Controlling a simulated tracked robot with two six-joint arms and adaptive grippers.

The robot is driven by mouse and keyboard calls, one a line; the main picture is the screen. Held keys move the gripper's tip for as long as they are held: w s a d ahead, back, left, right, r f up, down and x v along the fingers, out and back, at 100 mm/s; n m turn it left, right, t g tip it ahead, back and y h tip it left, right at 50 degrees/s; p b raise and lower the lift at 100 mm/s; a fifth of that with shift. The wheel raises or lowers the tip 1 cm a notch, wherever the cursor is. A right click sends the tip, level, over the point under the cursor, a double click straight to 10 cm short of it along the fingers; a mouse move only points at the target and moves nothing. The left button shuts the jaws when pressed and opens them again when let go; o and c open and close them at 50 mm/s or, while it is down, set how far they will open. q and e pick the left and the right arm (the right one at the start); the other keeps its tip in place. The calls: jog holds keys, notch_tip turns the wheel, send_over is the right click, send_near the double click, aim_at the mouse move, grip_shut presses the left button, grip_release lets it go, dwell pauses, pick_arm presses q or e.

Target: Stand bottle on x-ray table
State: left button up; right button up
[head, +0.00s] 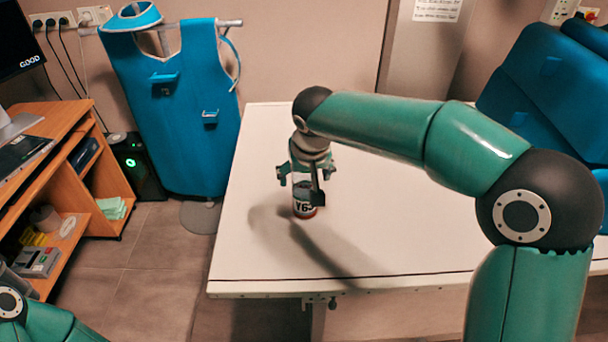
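The bottle (304,209) is a small upright cylinder with a white label, dark lettering and a reddish-brown band near its base. It is at the left part of the white x-ray table (400,240), in the head view. My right gripper (305,190) comes down over it from above, with a dark finger overlapping its right side. The gripper hides the bottle's upper part. I cannot tell whether the fingers press on it, or whether its base touches the tabletop. Part of my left arm shows at the bottom left; its gripper is out of view.
A wooden desk (75,125) with shelves stands at the left. A blue lead apron (180,110) hangs on a stand behind the table's left edge. A blue chair (550,90) is at the back right. The tabletop left and in front of the bottle is clear.

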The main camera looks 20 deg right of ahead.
jog(key=shift+r, duration=0.2)
jog(key=v, duration=1.1)
jog(key=shift+s+r, duration=0.2)
jog(key=shift+r, duration=0.15)
